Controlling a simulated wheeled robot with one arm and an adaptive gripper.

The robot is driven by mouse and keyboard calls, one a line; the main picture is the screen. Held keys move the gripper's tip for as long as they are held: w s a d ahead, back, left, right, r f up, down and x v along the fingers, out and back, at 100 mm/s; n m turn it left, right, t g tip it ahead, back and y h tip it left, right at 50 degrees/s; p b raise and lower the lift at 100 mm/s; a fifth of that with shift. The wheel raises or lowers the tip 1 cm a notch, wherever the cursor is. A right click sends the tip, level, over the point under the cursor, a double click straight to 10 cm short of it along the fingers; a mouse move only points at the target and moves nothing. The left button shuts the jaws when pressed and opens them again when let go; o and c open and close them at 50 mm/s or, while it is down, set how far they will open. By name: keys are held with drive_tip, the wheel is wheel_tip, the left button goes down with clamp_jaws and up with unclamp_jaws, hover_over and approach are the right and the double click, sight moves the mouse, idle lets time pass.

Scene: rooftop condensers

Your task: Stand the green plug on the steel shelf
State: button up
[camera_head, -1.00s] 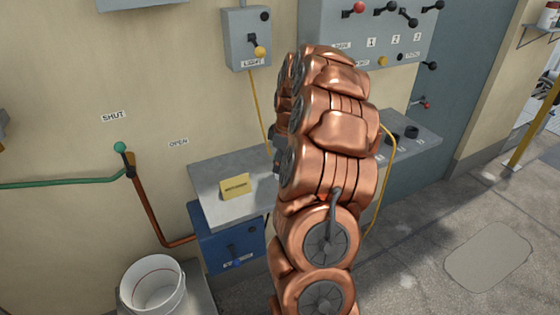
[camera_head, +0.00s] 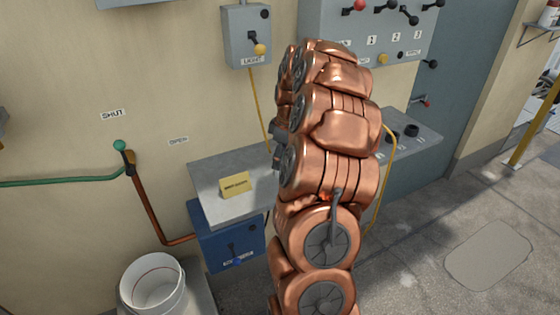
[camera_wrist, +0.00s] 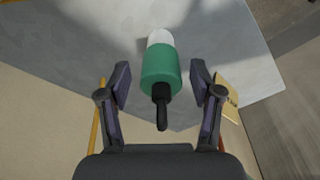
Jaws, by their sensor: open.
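The green plug (camera_wrist: 160,66) shows in the wrist view, with a white end at the top of the picture and a black handle pointing toward my wrist. My gripper (camera_wrist: 160,82) is open, one finger on each side of the plug, with gaps between. The plug is seen against the grey steel shelf (camera_wrist: 85,45); I cannot tell whether it touches the shelf. In the head view the steel shelf (camera_head: 207,176) runs along the wall, partly behind my copper arm. The plug and most of my gripper are hidden there.
A yellow sign (camera_head: 235,185) stands on the shelf's left part. Black round pieces (camera_head: 411,131) are on its right part. A blue box (camera_head: 228,238) is below, with a white bucket (camera_head: 152,284) at lower left. A switch box (camera_head: 247,38) and lever panel (camera_head: 375,30) hang above.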

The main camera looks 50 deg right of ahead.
wheel_tip(320, 180, up, 11)
drive_tip(key=s+b, duration=0.1)
drive_tip(key=b, duration=0.1)
drive_tip(key=shift+s+d+f, duration=0.2)
drive_tip(key=shift+d, duration=0.15)
drive_tip(key=shift+a, duration=0.1)
drive_tip(key=s+a+m+g, duration=0.1)
drive_tip(key=s+a, duration=0.2)
drive_tip(key=a, duration=0.9)
drive_tip(key=s+a, duration=0.2)
drive_tip(key=a, duration=1.1)
drive_tip(key=s+a+f+m, duration=0.1)
drive_tip(key=s+a+f, duration=0.2)
drive_tip(key=s, duration=0.4)
drive_tip(key=s+a+f+m+g, duration=0.1)
drive_tip(key=s+a+f, duration=0.1)
drive_tip(key=s+a, duration=0.3)
drive_tip(key=s+a+f+m+g, duration=0.1)
drive_tip(key=s+a+f+m, duration=0.1)
drive_tip(key=s, duration=0.7)
drive_tip(key=shift+s+a+f+h, duration=0.15)
drive_tip(key=shift+a+f+h, duration=0.25)
drive_tip(key=shift+a+f, duration=0.5)
